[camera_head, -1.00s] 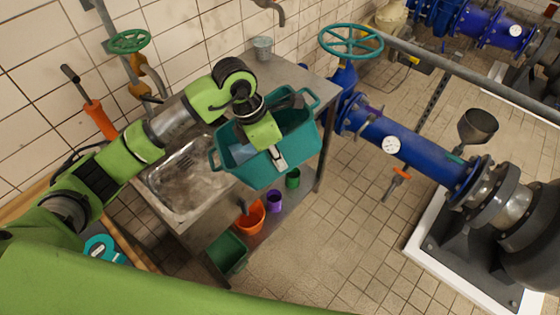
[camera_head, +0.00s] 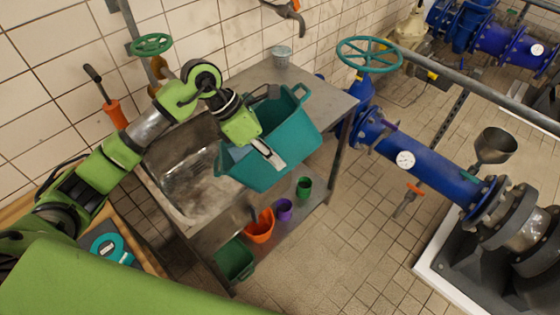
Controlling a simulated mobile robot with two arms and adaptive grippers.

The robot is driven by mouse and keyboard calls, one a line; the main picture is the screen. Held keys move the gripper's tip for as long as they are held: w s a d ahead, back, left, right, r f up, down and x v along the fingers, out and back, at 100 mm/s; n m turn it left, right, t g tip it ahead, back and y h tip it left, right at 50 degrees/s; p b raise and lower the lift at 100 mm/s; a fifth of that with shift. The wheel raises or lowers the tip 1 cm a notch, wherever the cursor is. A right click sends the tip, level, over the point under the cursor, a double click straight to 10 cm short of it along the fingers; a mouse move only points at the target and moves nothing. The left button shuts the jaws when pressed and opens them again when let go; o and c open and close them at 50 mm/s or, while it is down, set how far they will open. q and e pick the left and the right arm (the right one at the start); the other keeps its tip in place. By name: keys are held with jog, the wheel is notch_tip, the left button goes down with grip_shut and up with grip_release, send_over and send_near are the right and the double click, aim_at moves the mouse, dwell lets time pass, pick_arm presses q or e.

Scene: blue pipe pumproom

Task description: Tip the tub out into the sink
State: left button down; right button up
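The teal tub (camera_head: 285,150) is in the head view, held above the right side of the metal sink (camera_head: 185,190). It is tilted, with its left end low over the basin and its right end raised. Something pale blue, perhaps water, shows inside at the low end. My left gripper (camera_head: 266,152) is shut on the tub's near wall, with a pale finger on the outside; its inner finger is hidden. No stream into the sink can be made out. My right gripper is not in view.
A teal handwheel (camera_head: 369,55) and blue pipe (camera_head: 430,165) are to the right. Orange (camera_head: 260,226), purple (camera_head: 284,210) and green (camera_head: 304,187) containers sit on the shelf below.

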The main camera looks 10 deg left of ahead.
pick_arm(q)
jog(key=shift+a+r+h, duration=0.5)
jog(key=shift+a, duration=0.1)
jog(key=shift+a+r+h+b, duration=0.85)
jog(key=shift+a+h+b, duration=0.45)
jog(key=shift+a+h, duration=0.35)
jog(key=h+b, duration=0.5)
jog(key=b, duration=0.7)
send_over(222, 158)
jog(key=x, duration=0.2)
jog(key=shift+d+r, duration=0.1)
jog(key=shift+a+r+h+b, duration=0.25)
jog(key=shift+a+h+b, duration=0.6)
jog(key=shift+a+b, duration=0.5)
jog(key=shift+a+r+b, duration=0.15)
jog(key=shift+a+b, duration=0.1)
jog(key=shift+b, duration=0.25)
jog(key=shift+h, duration=0.3)
